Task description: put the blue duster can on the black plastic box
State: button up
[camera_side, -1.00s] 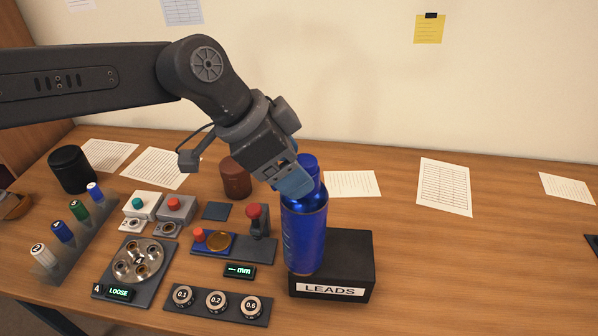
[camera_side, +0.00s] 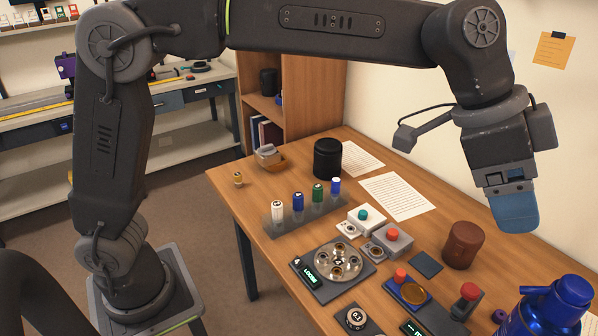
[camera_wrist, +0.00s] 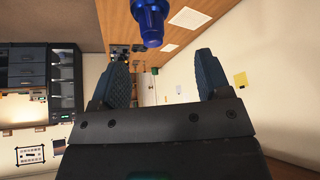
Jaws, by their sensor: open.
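The blue duster can (camera_side: 545,308) stands at the bottom right corner of the side view, its lower part cut off by the frame edge. Its blue top (camera_wrist: 150,22) also shows at the upper edge of the wrist view, beyond the fingertips. My gripper (camera_side: 514,212) is up above the table, behind and above the can and apart from it. In the wrist view my gripper (camera_wrist: 161,72) is open, with nothing between its fingers. The black plastic box is out of frame in both current views, so what is under the can now cannot be seen.
A brown cylinder (camera_side: 463,245), a dark blue square pad (camera_side: 426,264) and a red-knobbed device (camera_side: 467,299) stand near the can. A round metal turret (camera_side: 338,262), a rack of small bottles (camera_side: 300,212) and a black cylinder (camera_side: 328,158) are farther left. Papers (camera_side: 397,196) lie along the wall.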

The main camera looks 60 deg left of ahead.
jog(key=s+a+n+t+y, duration=0.1)
jog(key=s+a+n, duration=0.2)
jog(key=a, duration=0.7)
jog(key=s+a+n+t+y, duration=0.15)
jog(key=s+a+n, duration=0.25)
jog(key=a, duration=0.5)
jog(key=s+a+f+n+y, duration=0.3)
jog(key=s+a+f+n, duration=0.2)
jog(key=s+a+f, duration=0.4)
jog(key=s+a, duration=0.2)
jog(key=a, duration=0.1)
jog(key=shift+s+n, duration=0.3)
